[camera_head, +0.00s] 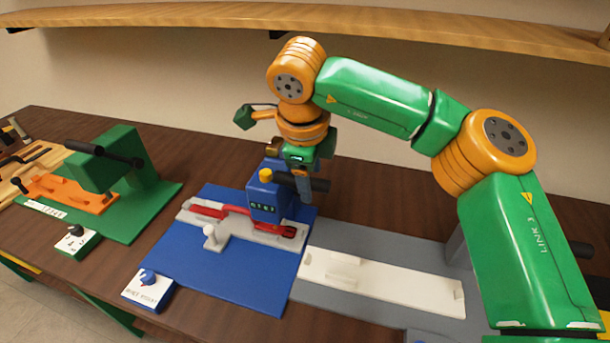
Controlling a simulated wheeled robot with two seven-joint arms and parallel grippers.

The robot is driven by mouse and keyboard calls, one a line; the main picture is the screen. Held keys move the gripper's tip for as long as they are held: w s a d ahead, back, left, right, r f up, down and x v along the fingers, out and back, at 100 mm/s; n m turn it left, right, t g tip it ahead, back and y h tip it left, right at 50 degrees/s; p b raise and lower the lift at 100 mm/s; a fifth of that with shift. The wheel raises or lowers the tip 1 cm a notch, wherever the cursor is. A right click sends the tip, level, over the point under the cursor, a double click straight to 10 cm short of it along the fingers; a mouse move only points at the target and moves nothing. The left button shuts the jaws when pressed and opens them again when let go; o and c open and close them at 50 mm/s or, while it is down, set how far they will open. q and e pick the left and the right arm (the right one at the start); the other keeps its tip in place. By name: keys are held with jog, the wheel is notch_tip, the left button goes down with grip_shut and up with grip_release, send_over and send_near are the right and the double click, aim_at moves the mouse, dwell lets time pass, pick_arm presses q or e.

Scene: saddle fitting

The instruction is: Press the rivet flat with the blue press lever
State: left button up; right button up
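The blue press (266,204) stands on a blue base plate (205,265) in the middle of the table. Its lever has a black handle (320,185) that sticks out to the right of the press head. A red strap (240,211) lies on a pale fixture (195,217) and passes by the foot of the press. The rivet cannot be made out. My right gripper (304,190) points down at the lever handle, its fingers overlapping it in this view. Whether the fingers are closed on the handle cannot be told. My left gripper is not in view.
A green press (120,165) with an orange fixture (70,190) stands at the left. A grey plate with a white fixture (380,283) lies at the right, below my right arm. A knob box (148,289) sits at the front. A wooden shelf (180,14) hangs above.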

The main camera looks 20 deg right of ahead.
jog(key=shift+r, duration=0.1)
jog(key=p+v, duration=0.4)
jog(key=v, duration=0.2)
jog(key=shift+d, duration=0.1)
jog(key=shift+w+f, duration=0.1)
jog(key=shift+f, duration=0.1)
